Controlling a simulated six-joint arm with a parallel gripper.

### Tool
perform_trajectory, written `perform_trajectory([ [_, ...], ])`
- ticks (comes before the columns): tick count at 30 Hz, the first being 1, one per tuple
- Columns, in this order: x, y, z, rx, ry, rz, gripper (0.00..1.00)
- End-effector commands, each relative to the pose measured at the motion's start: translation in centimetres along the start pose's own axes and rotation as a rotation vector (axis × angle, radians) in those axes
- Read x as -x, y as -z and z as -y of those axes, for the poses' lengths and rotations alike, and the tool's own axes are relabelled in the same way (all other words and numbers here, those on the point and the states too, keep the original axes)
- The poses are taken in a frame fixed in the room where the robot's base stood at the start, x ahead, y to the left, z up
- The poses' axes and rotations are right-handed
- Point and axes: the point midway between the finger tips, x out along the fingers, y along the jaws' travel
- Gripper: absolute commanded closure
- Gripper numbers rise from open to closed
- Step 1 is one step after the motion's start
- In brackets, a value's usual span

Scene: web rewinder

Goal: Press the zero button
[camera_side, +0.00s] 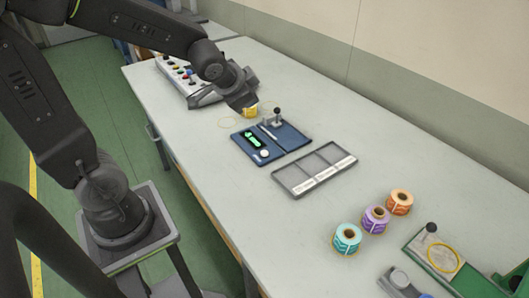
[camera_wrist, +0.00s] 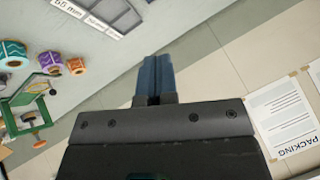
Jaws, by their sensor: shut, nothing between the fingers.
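A blue device (camera_side: 285,138) lies on the table, with a lit green display (camera_side: 253,139) and a small round white button (camera_side: 264,153) on its left part. No label on this button is legible, so I cannot tell whether it is the zero button. My gripper (camera_side: 243,103) is above the table, behind the device in the side view and apart from it. In the wrist view, its blue fingers (camera_wrist: 154,76) are together with nothing between them. The blue device does not show in the wrist view.
A control box (camera_side: 180,76) with coloured buttons stands at the back left. A yellow spool (camera_side: 251,110) is near my gripper. A grey divided tray (camera_side: 314,170), teal (camera_side: 347,239), purple (camera_side: 376,219) and orange (camera_side: 400,202) spools, and a green fixture (camera_side: 435,260) are towards the right.

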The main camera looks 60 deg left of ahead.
Motion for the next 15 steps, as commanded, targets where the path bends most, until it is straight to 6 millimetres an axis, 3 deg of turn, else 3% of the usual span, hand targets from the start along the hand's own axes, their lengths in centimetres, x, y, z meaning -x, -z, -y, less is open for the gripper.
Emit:
perform_trajectory([
  [1,-1.9,0.0,0.5,-0.035,0.004,-0.004,1.00],
  [9,-10.1,-0.2,1.6,-0.236,-0.018,-0.099,1.00],
  [15,-13.9,-1.1,1.3,-0.326,-0.064,-0.159,1.00],
])
